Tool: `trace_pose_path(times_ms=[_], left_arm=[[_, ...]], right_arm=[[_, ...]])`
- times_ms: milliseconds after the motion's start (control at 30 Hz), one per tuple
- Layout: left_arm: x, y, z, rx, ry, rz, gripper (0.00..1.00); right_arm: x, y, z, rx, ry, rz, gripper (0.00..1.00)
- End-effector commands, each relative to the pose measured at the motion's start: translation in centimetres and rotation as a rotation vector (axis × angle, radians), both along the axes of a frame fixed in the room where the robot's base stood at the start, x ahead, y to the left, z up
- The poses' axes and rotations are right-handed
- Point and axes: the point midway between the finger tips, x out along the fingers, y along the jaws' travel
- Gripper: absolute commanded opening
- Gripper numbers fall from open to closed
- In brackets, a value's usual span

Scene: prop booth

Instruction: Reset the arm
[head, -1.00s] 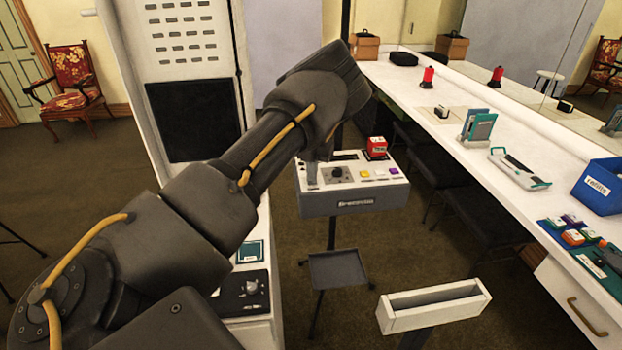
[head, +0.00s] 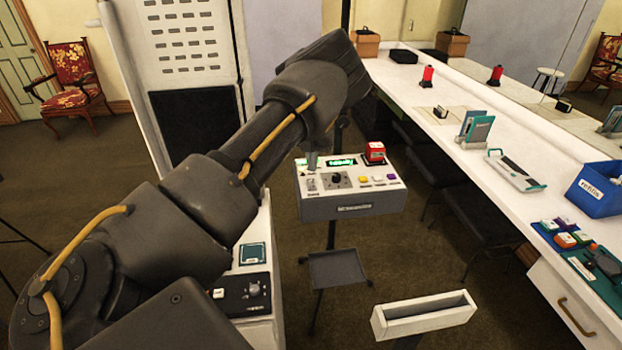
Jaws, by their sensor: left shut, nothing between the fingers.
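The grey console (head: 350,208) stands on a pole in the middle of the view. Its small display (head: 343,161) is lit green with lettering too small to read surely. My right gripper is out of view.
A small dark tray (head: 337,267) on a stand and an open white box (head: 423,315) are below the console. A long white counter (head: 520,205) on the right holds a blue bin (head: 598,190) and several small items. A white cabinet stands behind my arm.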

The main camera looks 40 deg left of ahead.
Motion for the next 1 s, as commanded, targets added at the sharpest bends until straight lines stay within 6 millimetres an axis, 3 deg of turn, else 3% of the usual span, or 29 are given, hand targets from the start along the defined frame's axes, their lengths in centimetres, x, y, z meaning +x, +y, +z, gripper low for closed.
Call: trace_pose_path(times_ms=[167,767,867,1000], left_arm=[[0.0,0.0,1.3,0.000,0.000,0.000,0.00],[-0.4,0.5,0.5,0.009,0.007,0.008,0.00],[-1.9,2.5,-1.6,0.053,0.030,0.040,0.00],[-6.8,8.7,-6.1,0.205,0.090,0.105,0.00]], right_arm=[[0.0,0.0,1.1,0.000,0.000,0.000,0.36],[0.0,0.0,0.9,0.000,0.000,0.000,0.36],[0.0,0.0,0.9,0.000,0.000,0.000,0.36],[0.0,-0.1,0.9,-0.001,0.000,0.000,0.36]])
